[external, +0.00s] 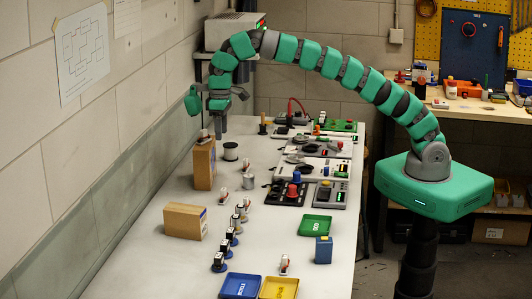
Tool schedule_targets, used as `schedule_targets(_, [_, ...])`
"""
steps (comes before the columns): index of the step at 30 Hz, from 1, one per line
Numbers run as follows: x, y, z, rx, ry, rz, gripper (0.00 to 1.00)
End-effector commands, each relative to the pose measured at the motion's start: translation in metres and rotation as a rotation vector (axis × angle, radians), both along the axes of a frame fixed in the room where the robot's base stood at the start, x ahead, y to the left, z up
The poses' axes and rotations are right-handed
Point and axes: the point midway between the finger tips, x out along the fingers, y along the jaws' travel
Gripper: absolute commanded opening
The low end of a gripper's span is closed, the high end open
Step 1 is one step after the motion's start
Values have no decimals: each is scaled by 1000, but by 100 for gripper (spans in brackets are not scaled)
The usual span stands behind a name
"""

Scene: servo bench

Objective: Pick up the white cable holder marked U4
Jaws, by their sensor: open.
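Several small white holders stand on the bench, and their markings are too small to read, so I cannot tell which is U4. One white holder (285,265) is at the front near the trays. Another (248,178) is mid-bench, and one (223,197) is to its left. A small pale item (204,136) sits on top of the upright brown box (203,166). My gripper (221,131) is open and points down, above the bench just right of the box top in the picture. I see nothing held in it.
A lying brown box (185,221) is at left. Blue (228,294), yellow (266,294) and green (304,231) trays and a blue block (323,250) are in front. Electronics panels (326,169) fill the back right.

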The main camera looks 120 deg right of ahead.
Motion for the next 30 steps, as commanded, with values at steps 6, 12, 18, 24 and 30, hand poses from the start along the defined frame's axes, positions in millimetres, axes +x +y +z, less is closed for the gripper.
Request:
schedule_targets(6, [5,7,5,-11,-23,16,50])
schedule_targets(12, [14,17,6,-27,-57,41,50])
schedule_targets(18, [23,32,7,-50,-104,71,50])
schedule_targets(24, [35,56,8,-89,-178,111,50])
schedule_targets(30, [44,85,9,-144,-273,150,50])
